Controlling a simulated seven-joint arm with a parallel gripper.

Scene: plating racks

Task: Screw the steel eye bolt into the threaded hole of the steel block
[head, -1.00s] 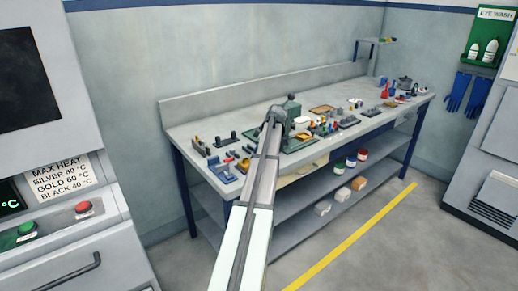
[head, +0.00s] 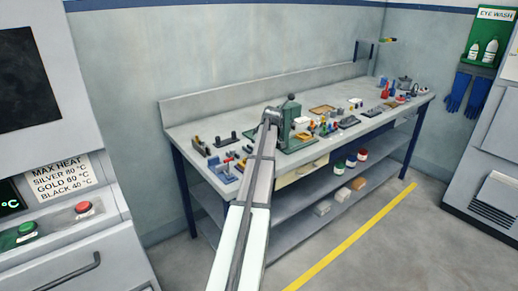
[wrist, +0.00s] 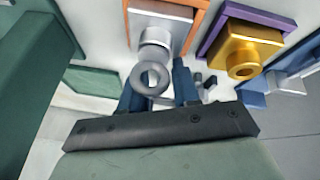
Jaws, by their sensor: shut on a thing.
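In the wrist view the steel block (wrist: 172,14) sits in an orange-edged holder at the top centre. The steel eye bolt (wrist: 136,80) shows its ring towards the camera, in front of the block's round silver boss (wrist: 155,36). My gripper (wrist: 163,83) has its two blue fingers on either side of the ring and is shut on the eye bolt. The bolt's thread and the hole are hidden behind the ring, so I cannot tell how deep the bolt sits. In the head view the gripper end is over the bench, and the bolt is too small to make out.
A gold block (wrist: 246,40) with a round opening stands in a purple holder to the right. A green machine (head: 290,120) stands close beside my arm. The bench (head: 205,125) carries many small parts to the right, with some clear surface at its back left.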

